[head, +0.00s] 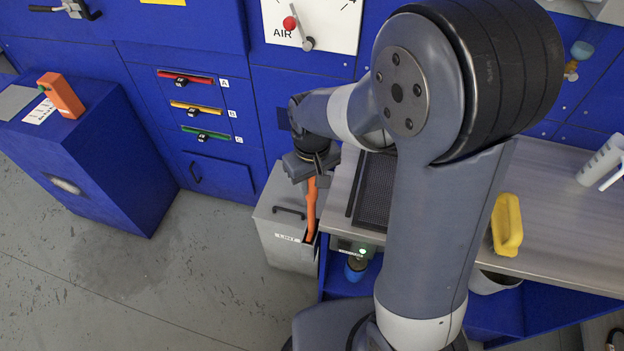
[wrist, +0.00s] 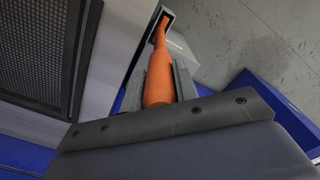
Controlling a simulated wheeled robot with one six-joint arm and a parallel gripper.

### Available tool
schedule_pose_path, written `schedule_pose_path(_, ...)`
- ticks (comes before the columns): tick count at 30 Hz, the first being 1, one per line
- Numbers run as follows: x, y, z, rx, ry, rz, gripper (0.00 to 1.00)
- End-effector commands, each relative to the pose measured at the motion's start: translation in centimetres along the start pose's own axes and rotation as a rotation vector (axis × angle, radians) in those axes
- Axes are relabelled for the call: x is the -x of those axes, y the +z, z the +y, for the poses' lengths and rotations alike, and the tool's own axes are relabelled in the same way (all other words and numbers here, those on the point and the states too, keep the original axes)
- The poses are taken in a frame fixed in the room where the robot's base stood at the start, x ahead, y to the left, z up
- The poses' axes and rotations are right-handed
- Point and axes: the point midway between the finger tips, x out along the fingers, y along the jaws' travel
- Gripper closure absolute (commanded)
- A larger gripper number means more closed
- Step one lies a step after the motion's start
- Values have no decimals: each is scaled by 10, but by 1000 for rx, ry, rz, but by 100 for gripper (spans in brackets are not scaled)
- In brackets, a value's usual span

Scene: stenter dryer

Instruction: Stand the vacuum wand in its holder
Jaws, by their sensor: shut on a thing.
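The orange vacuum wand (head: 311,207) hangs roughly upright below my gripper (head: 313,178), which is shut on its upper part. In the wrist view the wand (wrist: 160,62) runs away from between the fingers of my gripper (wrist: 158,88).
The grey LINT bin (head: 285,249) stands on the floor left of the wand. The bench (head: 565,215) is at right, with a dark mesh panel (head: 376,190) and a yellow object (head: 507,225). A blue cabinet (head: 95,150) stands at left. The floor at lower left is clear.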

Motion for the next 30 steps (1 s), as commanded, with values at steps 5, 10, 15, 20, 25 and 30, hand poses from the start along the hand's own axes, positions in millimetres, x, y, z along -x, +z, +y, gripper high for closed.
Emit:
schedule_pose_path(5, 0, 0, 0, 0, 0, 1, 94)
schedule_pose_path(10, 0, 0, 0, 0, 0, 1, 94)
schedule_pose_path(15, 0, 0, 0, 0, 0, 1, 63)
schedule_pose_path(20, 0, 0, 0, 0, 0, 0, 50)
schedule_pose_path(25, 0, 0, 0, 0, 0, 0, 46)
schedule_pose_path(30, 3, 0, 0, 0, 0, 1, 46)
